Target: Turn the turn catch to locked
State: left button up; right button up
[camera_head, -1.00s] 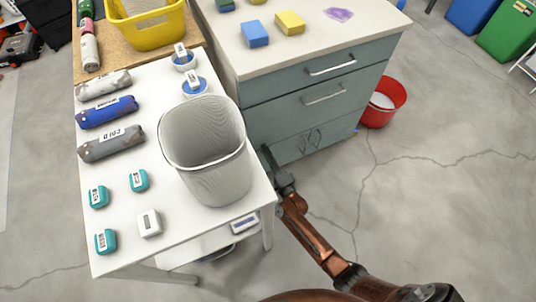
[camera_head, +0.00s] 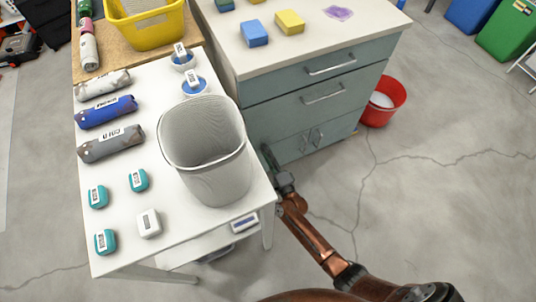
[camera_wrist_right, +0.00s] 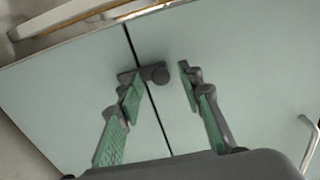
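The turn catch (camera_wrist_right: 159,75) is a dark grey round knob with a short bar, at the seam between two pale green doors (camera_wrist_right: 230,60) in the right wrist view. The knob is just right of the seam, and the bar points left across it. My right gripper (camera_wrist_right: 160,82) is open, with one green-padded finger on each side of the knob. The left fingertip overlaps the bar's end; I cannot tell whether they touch. The right fingertip is apart from the knob. In the head view my right gripper (camera_head: 267,154) is at the cabinet's lower left, and the catch is hidden.
The grey-green cabinet (camera_head: 262,120) has two drawers above its doors. A white table (camera_head: 170,255) with a grey bin (camera_head: 215,180) stands close left of my right arm. A red bucket (camera_head: 384,105) is right of the cabinet.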

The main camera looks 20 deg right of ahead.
jog(key=s, duration=1.2)
jog(key=shift+d, duration=0.2)
